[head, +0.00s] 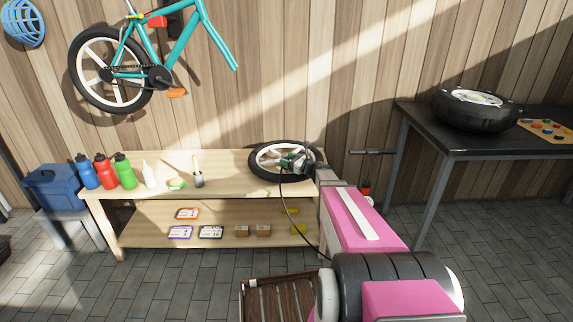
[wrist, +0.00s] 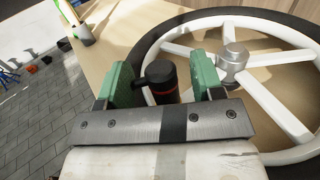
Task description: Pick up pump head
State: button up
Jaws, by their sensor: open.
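The pump head (wrist: 162,82) is a dark cylinder with a red band and a short side nozzle, seen in the wrist view. My gripper (wrist: 163,66) is open, with one green finger on each side of the pump head. The pump head stands between the fingers, with a visible gap towards the right finger; I cannot tell whether the left finger touches it. In the head view my gripper (head: 294,161) is over the wheel on the bench, and the pump head is not clear there. A black hose (head: 287,205) hangs from that spot.
The white-spoked wheel (head: 265,176) lies on the wooden bench (head: 225,188), its hub (wrist: 235,62) close to my right finger. Several bottles (head: 124,171) and a cup with a brush (head: 198,180) stand to the left. A dark table (head: 440,138) is at right.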

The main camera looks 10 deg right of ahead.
jog(key=x, duration=0.3)
jog(key=c, duration=1.1)
jog(key=shift+r, duration=0.2)
